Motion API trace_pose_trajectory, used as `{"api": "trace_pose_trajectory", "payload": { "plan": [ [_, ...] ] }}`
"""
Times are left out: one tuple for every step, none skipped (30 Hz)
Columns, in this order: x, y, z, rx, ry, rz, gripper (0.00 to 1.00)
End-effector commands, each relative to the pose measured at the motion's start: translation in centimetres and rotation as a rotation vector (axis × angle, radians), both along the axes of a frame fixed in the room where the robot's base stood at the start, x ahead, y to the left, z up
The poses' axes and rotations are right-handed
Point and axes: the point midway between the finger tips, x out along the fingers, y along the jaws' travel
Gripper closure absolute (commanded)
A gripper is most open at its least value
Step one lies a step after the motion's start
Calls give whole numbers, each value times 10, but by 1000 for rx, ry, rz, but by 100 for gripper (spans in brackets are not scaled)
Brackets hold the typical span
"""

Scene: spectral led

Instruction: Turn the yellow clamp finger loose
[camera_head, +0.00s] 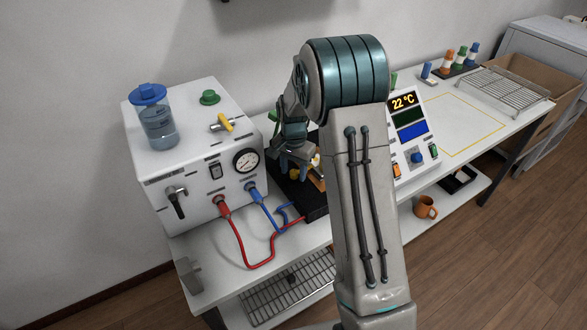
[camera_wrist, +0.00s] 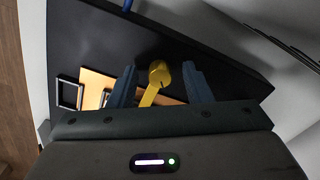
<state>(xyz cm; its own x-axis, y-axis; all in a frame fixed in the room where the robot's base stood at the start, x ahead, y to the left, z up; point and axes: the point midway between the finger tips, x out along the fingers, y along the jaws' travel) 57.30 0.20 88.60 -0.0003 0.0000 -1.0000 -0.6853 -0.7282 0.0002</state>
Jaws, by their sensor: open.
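The yellow clamp finger (camera_wrist: 151,92) lies in the wrist view between the two dark blue fingers of my gripper (camera_wrist: 160,84). It has a round yellow knob (camera_wrist: 159,72) at its upper end. My gripper is open, with one finger on each side of the clamp finger; I cannot tell if either touches it. An orange-tan plate (camera_wrist: 98,84) lies beside and partly under the clamp, on a black base (camera_wrist: 90,35).
A white cooling unit (camera_head: 190,165) with a gauge and a blue-lidded jar stands to the left. Red (camera_head: 240,245) and blue (camera_head: 268,212) hoses run from it to the black base. A display panel (camera_head: 411,130) stands right of my arm. Bare bench with a yellow outline (camera_head: 460,125) lies farther right.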

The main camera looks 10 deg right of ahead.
Motion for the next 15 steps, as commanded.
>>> {"api": "trace_pose_trajectory", "payload": {
  "plan": [
    [0,0,0,0,0,0,55],
    [0,0,0,0,0,0,58],
    [0,0,0,0,0,0,69],
    [0,0,0,0,0,0,77],
    [0,0,0,0,0,0,86],
    [0,0,0,0,0,0,97],
    [0,0,0,0,0,0,100],
    [0,0,0,0,0,0,100],
    [0,0,0,0,0,0,100],
    [0,0,0,0,0,0,100],
    [0,0,0,0,0,1,100],
    [0,0,0,0,0,3,100],
    [0,0,0,0,0,6,100],
    [0,0,0,0,-1,9,100],
    [0,0,0,0,-1,17,100]
  ]
}}
